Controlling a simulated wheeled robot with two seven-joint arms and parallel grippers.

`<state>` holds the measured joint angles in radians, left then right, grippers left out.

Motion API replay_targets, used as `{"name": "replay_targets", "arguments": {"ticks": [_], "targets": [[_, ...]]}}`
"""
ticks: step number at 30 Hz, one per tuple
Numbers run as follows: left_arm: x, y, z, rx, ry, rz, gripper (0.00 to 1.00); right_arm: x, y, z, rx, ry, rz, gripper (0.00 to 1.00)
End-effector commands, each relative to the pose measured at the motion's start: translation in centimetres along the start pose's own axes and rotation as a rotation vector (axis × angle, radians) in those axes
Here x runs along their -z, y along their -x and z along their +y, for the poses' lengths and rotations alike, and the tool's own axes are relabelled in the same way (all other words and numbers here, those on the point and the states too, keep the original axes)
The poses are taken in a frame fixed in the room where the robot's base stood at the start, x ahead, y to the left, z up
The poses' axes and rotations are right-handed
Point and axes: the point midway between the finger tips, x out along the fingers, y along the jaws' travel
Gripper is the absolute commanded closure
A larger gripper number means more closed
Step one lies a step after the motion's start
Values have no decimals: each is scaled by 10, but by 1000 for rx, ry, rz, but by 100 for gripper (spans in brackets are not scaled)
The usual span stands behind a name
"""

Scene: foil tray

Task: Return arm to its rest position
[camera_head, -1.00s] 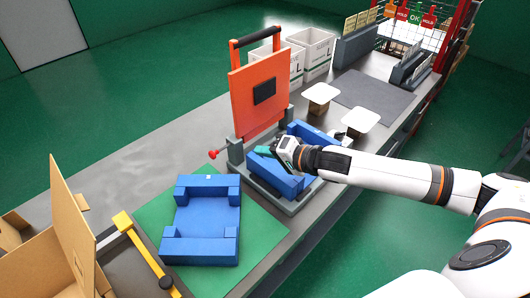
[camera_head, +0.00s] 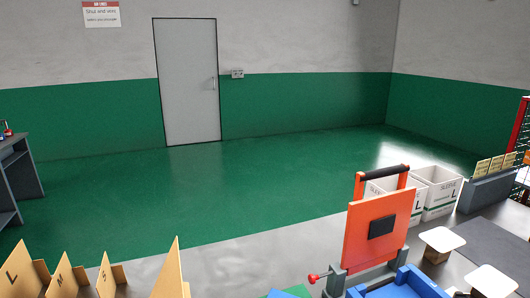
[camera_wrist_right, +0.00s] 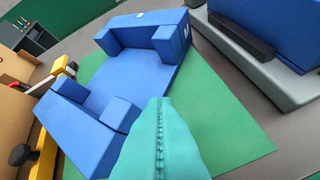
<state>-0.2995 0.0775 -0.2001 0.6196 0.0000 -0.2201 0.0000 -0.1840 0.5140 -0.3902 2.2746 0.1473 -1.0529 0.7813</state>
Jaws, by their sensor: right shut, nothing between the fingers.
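My right gripper (camera_wrist_right: 163,105) shows in the right wrist view as two teal fingers pressed together with nothing between them. They point over a blue tray-like block (camera_wrist_right: 140,78) with raised corners. The fingers cover part of its near right side; I cannot tell how high above it they are. The block lies on a green mat (camera_wrist_right: 235,125). The head view shows neither of my arms nor my grippers.
An orange upright panel (camera_head: 372,238) with a black handle stands by a blue piece (camera_head: 405,284) at the head view's bottom. Cardboard dividers (camera_head: 22,275) stand at left, white bins (camera_head: 437,190) at right. In the wrist view, a grey fixture (camera_wrist_right: 255,70) stands upper right.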

Motion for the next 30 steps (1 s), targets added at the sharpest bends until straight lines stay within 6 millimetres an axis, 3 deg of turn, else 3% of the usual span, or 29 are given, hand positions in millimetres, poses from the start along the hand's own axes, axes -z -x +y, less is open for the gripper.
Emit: {"name": "replay_targets", "arguments": {"ticks": [1, 6, 16, 17, 23, 30], "targets": [[0, 0, 0, 0, 0, 0, 48, 17, 8, -3, 36, 29, 43, 100], [0, 0, 0, 0, -1, 0, 48, 59, 35, -23, 144, 154, 192, 100], [0, 0, 1, -1, -1, 0, 48, 130, 94, -53, 241, 298, 495, 100], [0, 0, 1, -1, -1, 0, 48, 135, 93, -56, 243, 307, 514, 100], [1, 0, 2, -3, -2, 2, 48, 159, 47, -70, 241, 310, 526, 100], [1, 0, 2, -3, -2, 1, 48, 206, -6, -92, 239, 309, 557, 100]]}}
